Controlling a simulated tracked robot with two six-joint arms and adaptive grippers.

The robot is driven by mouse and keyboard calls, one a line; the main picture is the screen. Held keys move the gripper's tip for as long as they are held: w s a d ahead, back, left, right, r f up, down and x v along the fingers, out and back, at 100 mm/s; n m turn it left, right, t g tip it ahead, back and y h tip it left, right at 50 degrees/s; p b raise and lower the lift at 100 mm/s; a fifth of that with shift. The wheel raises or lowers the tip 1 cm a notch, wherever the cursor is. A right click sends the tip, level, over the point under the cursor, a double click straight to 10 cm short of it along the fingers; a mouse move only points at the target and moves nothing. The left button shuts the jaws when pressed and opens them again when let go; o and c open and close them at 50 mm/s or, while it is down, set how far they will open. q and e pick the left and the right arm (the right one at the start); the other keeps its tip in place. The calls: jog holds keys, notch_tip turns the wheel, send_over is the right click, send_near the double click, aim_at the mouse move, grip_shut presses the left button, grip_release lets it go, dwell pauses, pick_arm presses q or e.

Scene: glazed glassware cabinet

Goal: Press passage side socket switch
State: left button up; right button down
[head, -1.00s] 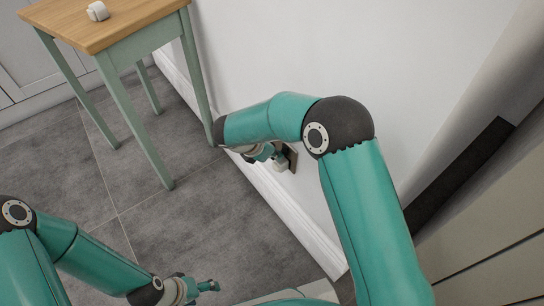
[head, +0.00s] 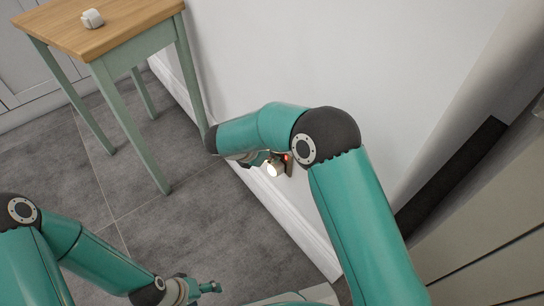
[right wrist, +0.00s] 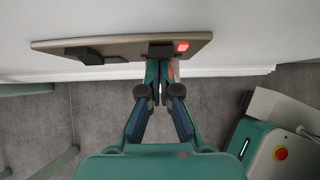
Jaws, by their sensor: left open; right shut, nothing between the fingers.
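The wall socket plate (right wrist: 125,46) is a beige panel at the top of the right wrist view, with a dark block on its left, a dark piece (right wrist: 160,50) to the right and a lit red indicator (right wrist: 183,46) beside that. The plate (head: 290,166) is partly hidden behind my right arm in the head view, and a small lamp (head: 272,170) glows in front of it. My right gripper (right wrist: 163,70) is shut and empty, its tips at the plate's edge by the dark piece; contact is unclear. My left gripper (head: 214,287) is open and empty, low over the floor.
A wooden-topped table (head: 125,28) with green legs stands at the upper left against the wall, with a small white object (head: 92,18) on it. A white skirting board (head: 290,225) runs under the socket. Grey tiled floor (head: 195,225) is clear between.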

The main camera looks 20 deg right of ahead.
jog(key=shift+w+d+r, duration=0.1)
jog(key=shift+d+r, duration=0.1)
jog(key=shift+r, duration=0.4)
jog(key=shift+a, duration=0.15)
jog(key=a+f+p+v, duration=0.1)
jog(key=p+v, duration=0.4)
jog(key=v, duration=0.7)
jog(key=shift+s+a, duration=0.45)
jog(key=shift+s, duration=0.05)
